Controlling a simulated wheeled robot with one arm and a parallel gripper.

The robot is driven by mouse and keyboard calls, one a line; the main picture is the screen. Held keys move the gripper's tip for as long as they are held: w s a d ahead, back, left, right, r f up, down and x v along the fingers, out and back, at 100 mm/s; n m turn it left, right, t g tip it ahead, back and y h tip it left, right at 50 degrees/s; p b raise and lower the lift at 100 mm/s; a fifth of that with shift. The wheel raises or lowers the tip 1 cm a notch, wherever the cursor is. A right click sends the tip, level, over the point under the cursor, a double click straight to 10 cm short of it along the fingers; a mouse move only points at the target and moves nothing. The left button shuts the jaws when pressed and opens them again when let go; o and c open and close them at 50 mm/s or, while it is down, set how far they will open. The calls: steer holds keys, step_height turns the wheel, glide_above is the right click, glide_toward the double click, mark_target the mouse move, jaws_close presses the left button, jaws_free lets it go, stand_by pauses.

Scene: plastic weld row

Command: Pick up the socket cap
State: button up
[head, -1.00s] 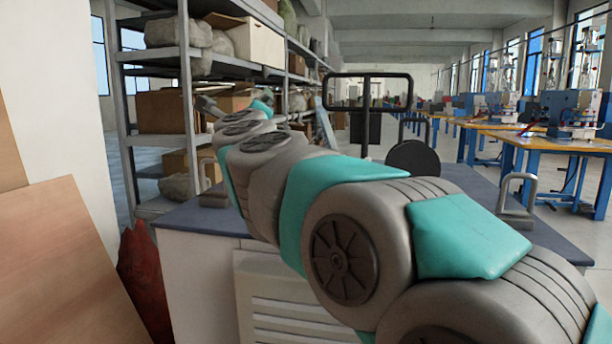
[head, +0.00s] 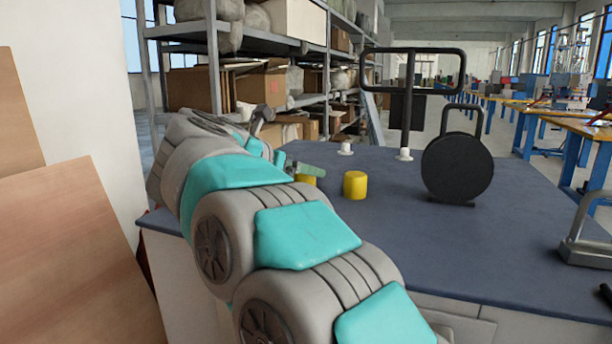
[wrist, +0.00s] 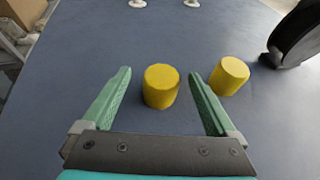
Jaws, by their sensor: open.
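Two plain yellow cylinders stand upright on the blue-grey bench top; I take them as the socket caps. In the wrist view, one yellow cylinder (wrist: 161,88) is between and slightly beyond my gripper's (wrist: 160,76) green fingers, with clear gaps on both sides. The second yellow cylinder (wrist: 229,76) is just outside the right finger. My gripper is open and empty. In the head view, the right yellow cylinder (head: 355,185) shows fully. The left yellow cylinder (head: 306,179) is partly hidden by my arm and gripper (head: 302,167).
The bench top (head: 410,230) carries a black disc with a handle (head: 457,168), a black frame on a post (head: 408,100), two small white bases, one a stub (head: 346,148), and a grey metal handle (head: 590,240) at the right. Shelving (head: 215,70) stands behind. The bench middle is clear.

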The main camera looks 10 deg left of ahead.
steer(key=p+x, duration=0.1)
steer(key=x, duration=0.3)
steer(key=shift+w+d+f, duration=0.15)
steer(key=shift+w+d, duration=0.05)
steer(key=shift+w, duration=0.05)
steer(key=c, duration=1.4)
